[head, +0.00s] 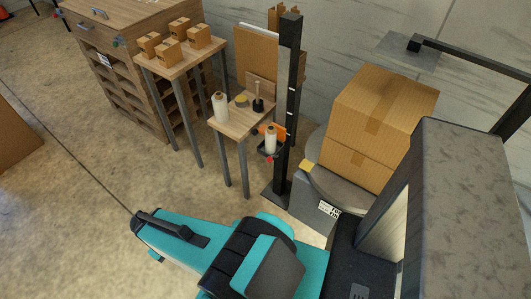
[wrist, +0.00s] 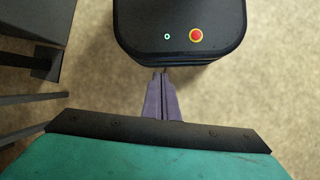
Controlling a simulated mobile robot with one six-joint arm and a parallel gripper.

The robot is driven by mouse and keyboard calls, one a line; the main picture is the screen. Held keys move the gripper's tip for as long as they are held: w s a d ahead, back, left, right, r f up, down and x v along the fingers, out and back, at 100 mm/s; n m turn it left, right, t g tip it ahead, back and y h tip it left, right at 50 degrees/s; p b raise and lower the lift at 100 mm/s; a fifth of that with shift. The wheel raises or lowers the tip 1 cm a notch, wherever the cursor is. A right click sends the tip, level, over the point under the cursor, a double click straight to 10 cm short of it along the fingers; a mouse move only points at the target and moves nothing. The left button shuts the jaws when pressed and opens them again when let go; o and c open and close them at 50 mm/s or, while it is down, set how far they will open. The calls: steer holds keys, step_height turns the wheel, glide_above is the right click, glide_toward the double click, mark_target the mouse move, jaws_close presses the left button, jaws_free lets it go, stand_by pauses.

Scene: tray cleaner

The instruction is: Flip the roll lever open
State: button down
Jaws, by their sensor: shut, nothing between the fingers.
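A stretch-wrapping machine stands in the head view, with a tall black mast (head: 288,110) and a round turntable (head: 325,178). A white film roll (head: 271,139) stands upright in a small dark carriage (head: 266,150) at the mast's left side. An orange part (head: 279,130) shows beside the roll, and a small red part (head: 269,159) shows below it. I cannot tell which part is the roll lever. The roll and carriage are not seen there. The gripper's fingers cannot be made out in the head view.
Stacked cardboard boxes (head: 383,105) rest on the turntable. A small table (head: 232,123) left of the mast holds another white roll (head: 221,106). A taller table (head: 168,66) with several small boxes stands behind. The floor at left is mostly clear.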

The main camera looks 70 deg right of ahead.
steer(key=w+d+r+m+b, duration=0.2)
steer(key=d+r, duration=0.1)
steer(key=d, duration=0.6)
steer(key=w+d+r+m+h+b, duration=0.1)
steer(key=w+d+r+m+b, duration=0.15)
steer(key=d, duration=0.65)
steer(key=w+d+r+m+b, duration=0.2)
steer(key=d+r+m, duration=0.15)
steer(key=d, duration=0.65)
steer(key=s+d+r+m+b, duration=0.2)
steer(key=s+d+r, duration=0.4)
steer(key=d, duration=0.5)
steer(key=s+d+r+m+b, duration=0.3)
steer(key=s+d+r, duration=0.4)
steer(key=d+r, duration=0.3)
steer(key=shift+s+d+m+h, duration=0.2)
steer(key=shift+d+m+h, duration=0.2)
steer(key=shift+d+m, duration=0.35)
steer(key=shift+a+f, duration=0.1)
steer(key=shift+f, duration=0.05)
steer(key=a+x, duration=0.2)
steer(key=x, duration=1)
steer(key=shift+s+a+f, duration=0.3)
steer(key=shift+s+f, duration=0.1)
steer(key=shift+s, duration=0.15)
